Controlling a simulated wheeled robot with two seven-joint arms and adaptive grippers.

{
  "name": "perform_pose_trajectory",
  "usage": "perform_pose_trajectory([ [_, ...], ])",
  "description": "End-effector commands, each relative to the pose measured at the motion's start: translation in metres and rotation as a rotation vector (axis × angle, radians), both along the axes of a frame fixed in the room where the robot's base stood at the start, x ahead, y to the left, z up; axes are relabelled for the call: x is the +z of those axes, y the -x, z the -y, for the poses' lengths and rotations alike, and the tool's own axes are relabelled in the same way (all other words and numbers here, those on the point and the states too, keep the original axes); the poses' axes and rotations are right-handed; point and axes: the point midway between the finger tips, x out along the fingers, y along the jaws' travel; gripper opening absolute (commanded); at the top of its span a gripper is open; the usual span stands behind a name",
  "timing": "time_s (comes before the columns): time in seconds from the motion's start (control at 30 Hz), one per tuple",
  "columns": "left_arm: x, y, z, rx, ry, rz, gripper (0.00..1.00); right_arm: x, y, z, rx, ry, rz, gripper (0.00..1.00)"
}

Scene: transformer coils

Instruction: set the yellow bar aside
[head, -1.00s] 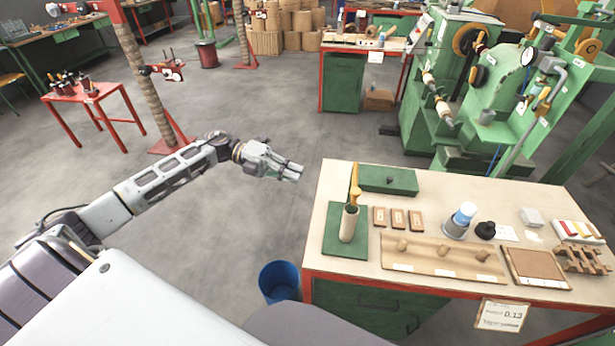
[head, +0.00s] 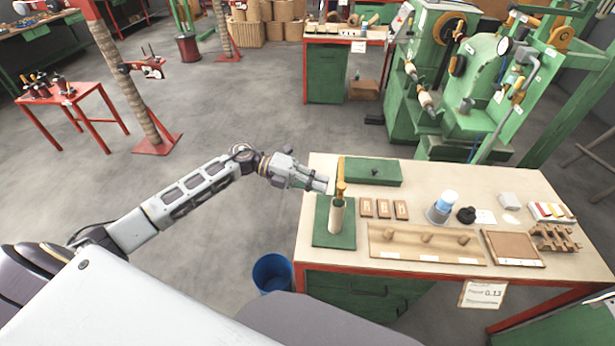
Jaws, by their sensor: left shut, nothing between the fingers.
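The yellow bar (head: 340,170) stands upright in the head view, at the left part of the workbench. My left gripper (head: 326,186) is shut and empty. It is just left of the yellow bar, near the bench's left edge, with its fingertips pointing at the bar. Whether the fingertips touch the bar cannot be told. My right gripper is not in view.
The bench (head: 460,185) holds a green box (head: 372,170), small wooden blocks (head: 383,209), a wooden tray with pegs (head: 400,255), a white and blue cup (head: 440,208) and a black knob (head: 466,215). A blue bin (head: 272,273) stands on the floor left of the bench.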

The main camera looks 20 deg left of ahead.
Motion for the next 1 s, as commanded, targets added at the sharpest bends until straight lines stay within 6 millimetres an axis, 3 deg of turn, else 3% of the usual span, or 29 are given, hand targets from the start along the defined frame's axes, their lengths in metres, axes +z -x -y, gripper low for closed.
perform_pose_trajectory([
  [0.23, -0.002, -0.002, 0.016, 0.000, 0.001, -0.001, 0.00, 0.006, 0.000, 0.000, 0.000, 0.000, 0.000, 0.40],
  [1.0, -0.004, -0.003, 0.026, 0.009, -0.001, -0.001, 0.00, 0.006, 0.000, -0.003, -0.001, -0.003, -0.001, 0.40],
])
